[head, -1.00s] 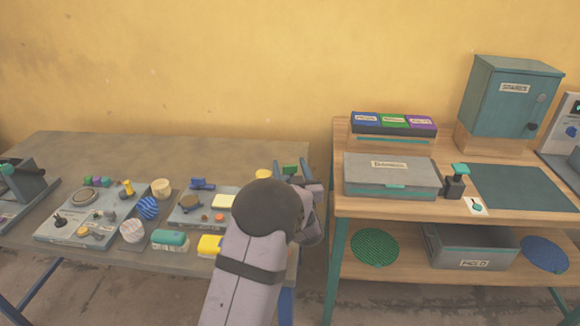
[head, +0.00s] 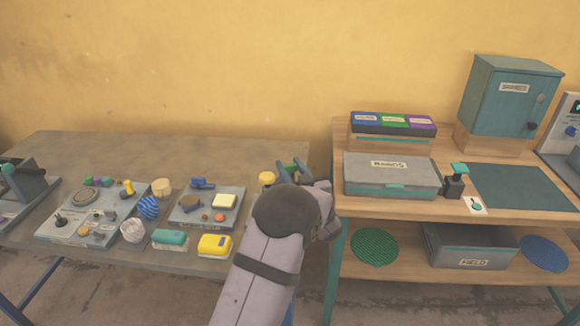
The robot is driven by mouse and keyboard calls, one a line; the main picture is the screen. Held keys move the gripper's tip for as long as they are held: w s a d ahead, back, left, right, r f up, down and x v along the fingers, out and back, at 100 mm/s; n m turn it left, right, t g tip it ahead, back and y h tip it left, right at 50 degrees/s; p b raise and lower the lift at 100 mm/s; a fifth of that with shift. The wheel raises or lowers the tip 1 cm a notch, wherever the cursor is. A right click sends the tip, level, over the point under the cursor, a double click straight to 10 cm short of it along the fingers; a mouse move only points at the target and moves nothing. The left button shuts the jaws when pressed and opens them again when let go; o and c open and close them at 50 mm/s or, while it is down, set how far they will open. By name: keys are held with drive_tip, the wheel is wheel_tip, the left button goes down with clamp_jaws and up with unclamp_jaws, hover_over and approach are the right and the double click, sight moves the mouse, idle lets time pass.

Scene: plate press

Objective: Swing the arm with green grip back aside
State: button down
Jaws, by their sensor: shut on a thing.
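My gripper (head: 292,169) is at the right end of the left table, its blue fingers pointing away toward the wall. It is shut on the green grip (head: 289,166), of which only a small patch shows between the fingers. The arm that carries the grip is mostly hidden behind my wrist, so I cannot tell its angle. A yellow round part (head: 267,178) shows just left of the fingers.
Left of my arm are a grey plate (head: 184,219) with small parts, a yellow block (head: 214,245) and a teal block (head: 169,239). The right table holds a grey lidded box (head: 390,179) and a teal cabinet (head: 510,97). The back of the left table is clear.

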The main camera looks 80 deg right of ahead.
drive_tip(key=shift+n+t+y, duration=0.4)
drive_tip(key=shift+n+t, duration=0.1)
drive_tip(key=shift+t, duration=0.2)
drive_tip(key=c, duration=1.2)
unclamp_jaws()
wheel_tip(320, 180, up, 10)
drive_tip(key=shift+r, duration=0.1)
